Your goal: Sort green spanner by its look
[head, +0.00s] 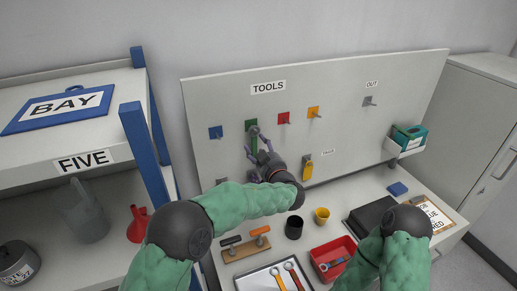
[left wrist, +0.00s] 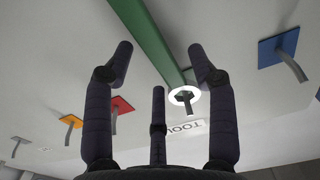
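The green spanner (head: 253,144) hangs on the tools board at the green square (head: 250,123). In the left wrist view, its green handle (left wrist: 152,40) runs along the board, and its pale ring end (left wrist: 184,94) is around a peg. My left gripper (head: 262,146) is at the board, close to the spanner. In the left wrist view, the left gripper (left wrist: 158,55) has its fingers spread, with the handle beyond the gap between them. I see no finger closed on it. My right arm shows at the lower right, but its gripper is not in view.
Blue (head: 215,132), red (head: 283,118), orange (head: 313,112) and grey (head: 370,101) squares with pegs are on the board. Below stand a white tray with spanners (head: 240,283), a red bin (head: 320,255), and black (head: 294,227) and yellow (head: 322,215) cups. A blue-posted shelf (head: 140,125) is at left.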

